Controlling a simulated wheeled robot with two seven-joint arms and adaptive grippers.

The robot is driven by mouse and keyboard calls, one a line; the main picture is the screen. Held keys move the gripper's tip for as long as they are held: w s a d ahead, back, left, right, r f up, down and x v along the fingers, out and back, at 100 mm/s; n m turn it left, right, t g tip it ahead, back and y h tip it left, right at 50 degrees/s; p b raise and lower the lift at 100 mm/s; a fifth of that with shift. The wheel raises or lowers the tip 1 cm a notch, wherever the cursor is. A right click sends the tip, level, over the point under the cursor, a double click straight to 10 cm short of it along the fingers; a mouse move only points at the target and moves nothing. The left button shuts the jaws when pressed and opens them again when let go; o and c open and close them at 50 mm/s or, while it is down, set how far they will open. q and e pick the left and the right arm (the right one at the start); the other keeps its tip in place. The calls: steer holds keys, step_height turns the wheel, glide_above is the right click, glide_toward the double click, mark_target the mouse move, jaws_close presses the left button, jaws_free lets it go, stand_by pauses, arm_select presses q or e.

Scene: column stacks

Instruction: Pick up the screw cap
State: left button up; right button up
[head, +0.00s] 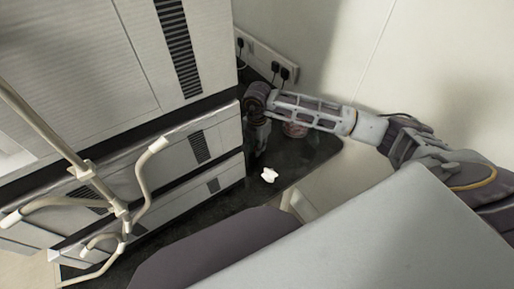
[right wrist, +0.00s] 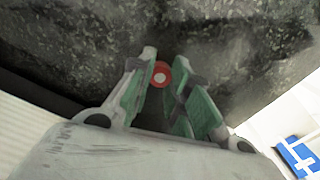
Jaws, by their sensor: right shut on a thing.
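The screw cap (right wrist: 161,78) is a small red ring with a white centre in the right wrist view. It sits between the green-padded fingers of my right gripper (right wrist: 164,68), near their tips, and the fingers are shut on it. In the head view my right gripper (head: 259,149) points down over the dark worktop, beside the stacked pale units. The cap cannot be made out there. My left gripper is not in view.
A small white object (head: 269,175) lies on the dark worktop (head: 222,203) near my right gripper. A reddish container (head: 295,130) is partly behind my right forearm. Stacked pale units (head: 85,60) stand left, with a tube frame (head: 150,180) before them. Wall sockets (head: 262,58) are behind.

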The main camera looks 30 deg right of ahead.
step_height(320, 180, up, 8)
steer(key=shift+f, duration=0.1)
steer(key=shift+r, duration=0.75)
